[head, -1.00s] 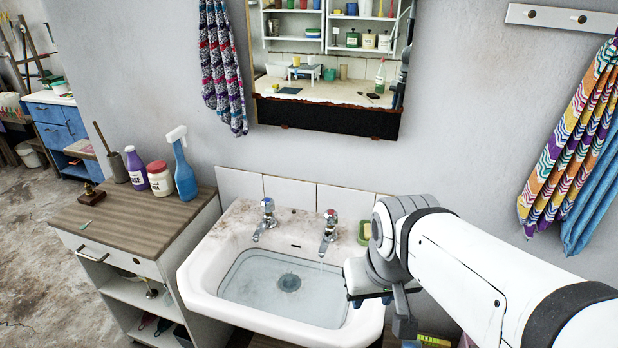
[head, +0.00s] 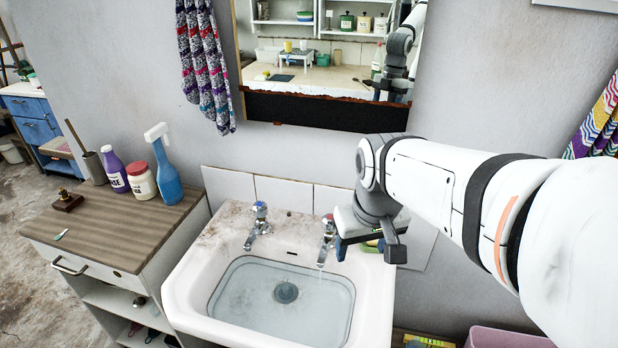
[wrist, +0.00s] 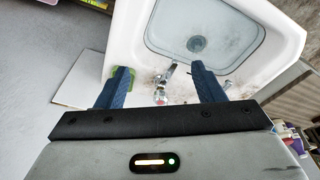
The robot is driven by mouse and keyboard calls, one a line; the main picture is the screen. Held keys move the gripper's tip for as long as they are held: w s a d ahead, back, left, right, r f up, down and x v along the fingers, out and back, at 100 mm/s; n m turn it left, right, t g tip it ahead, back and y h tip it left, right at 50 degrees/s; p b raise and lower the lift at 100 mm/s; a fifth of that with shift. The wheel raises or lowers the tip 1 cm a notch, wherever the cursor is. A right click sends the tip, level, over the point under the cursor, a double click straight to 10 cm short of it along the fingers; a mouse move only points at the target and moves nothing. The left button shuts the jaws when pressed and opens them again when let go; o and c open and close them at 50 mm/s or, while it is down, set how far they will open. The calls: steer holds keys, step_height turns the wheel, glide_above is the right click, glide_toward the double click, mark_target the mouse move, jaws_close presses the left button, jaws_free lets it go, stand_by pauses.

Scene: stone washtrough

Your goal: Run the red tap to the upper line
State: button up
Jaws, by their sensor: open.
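The red tap (head: 328,232) stands at the back right of the white basin (head: 183,290), and a thin stream of water (head: 320,279) falls from it. Water (head: 250,300) covers the basin floor and drain. A dark line runs around the basin wall close to the water's edge; I cannot tell a second line apart. My gripper (head: 367,248) is open, just right of the red tap in the head view. In the wrist view the red tap's head (wrist: 160,97) shows between the fingers of my gripper (wrist: 160,68), with no clear contact. The blue tap (head: 259,222) is to the left.
A green soap dish (wrist: 122,72) is beside one finger in the wrist view. A wooden-topped cabinet (head: 120,222) with a spray bottle (head: 166,170) and other bottles stands left of the basin. A mirror (head: 320,110) hangs above, and tiles line the wall behind the taps.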

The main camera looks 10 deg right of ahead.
steer(key=w+f+n+g+b, duration=0.1)
steer(key=w+f+n+b, duration=0.1)
steer(key=w, duration=1)
steer(key=n+g+b, duration=0.1)
steer(key=n+b, duration=0.2)
glide_above(331, 216)
step_height(331, 216, down, 8)
steer(key=shift+r, duration=0.15)
step_height(331, 216, down, 6)
steer(key=shift+f, duration=0.75)
steer(key=shift+c, duration=0.3)
steer(key=c, duration=0.9)
